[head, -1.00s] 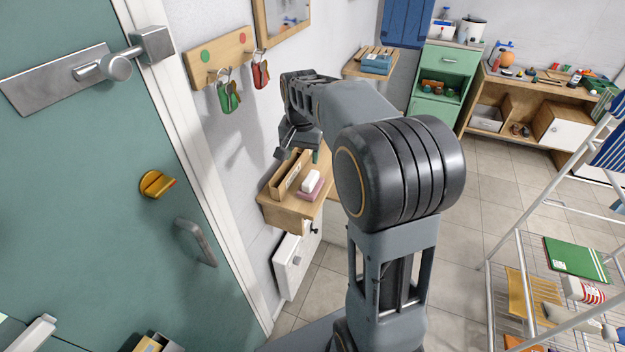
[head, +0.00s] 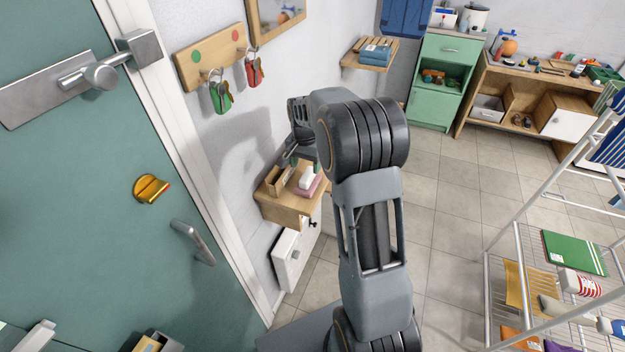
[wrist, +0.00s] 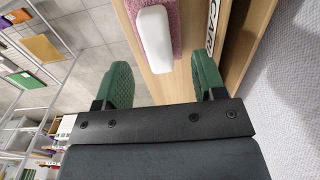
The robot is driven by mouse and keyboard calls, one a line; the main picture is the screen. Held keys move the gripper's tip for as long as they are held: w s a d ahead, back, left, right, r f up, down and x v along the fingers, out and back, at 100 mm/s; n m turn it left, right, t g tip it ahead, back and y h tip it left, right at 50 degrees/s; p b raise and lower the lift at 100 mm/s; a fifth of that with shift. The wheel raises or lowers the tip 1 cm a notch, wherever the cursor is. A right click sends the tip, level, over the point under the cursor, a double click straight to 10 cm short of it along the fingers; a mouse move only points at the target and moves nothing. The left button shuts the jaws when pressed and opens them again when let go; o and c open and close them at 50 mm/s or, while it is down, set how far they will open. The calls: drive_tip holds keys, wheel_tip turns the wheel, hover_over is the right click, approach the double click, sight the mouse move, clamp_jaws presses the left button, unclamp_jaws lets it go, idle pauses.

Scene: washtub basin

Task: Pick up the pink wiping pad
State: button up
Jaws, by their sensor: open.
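The pink wiping pad (head: 310,188) has a white handle on top. It lies on a small wooden wall shelf (head: 285,211), close to the shelf's front edge. In the wrist view the pad (wrist: 173,40) shows at the top centre, with its white handle (wrist: 154,40) facing me. My gripper (wrist: 163,85) is open, with one green fingertip on each side and nothing between them. The pad lies beyond the fingertips, apart from them. In the head view my arm partly hides the gripper above the shelf.
A wooden letter holder (head: 275,180) stands behind the pad against the wall. A white drawer unit (head: 292,258) is below the shelf. The teal door (head: 90,220) is at left, and a drying rack (head: 530,250) stands at right.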

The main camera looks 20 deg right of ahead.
sight(309, 173)
drive_tip(key=f, duration=0.2)
drive_tip(key=f+p, duration=0.1)
drive_tip(key=shift+s+d+f, duration=0.1)
drive_tip(key=shift+s+f, duration=0.15)
drive_tip(key=shift+f, duration=0.75)
drive_tip(key=shift+w+d+f, duration=0.1)
drive_tip(key=shift+w+d, duration=0.1)
drive_tip(key=shift+d, duration=0.05)
drive_tip(key=shift+c, duration=1.3)
drive_tip(key=c, duration=0.8)
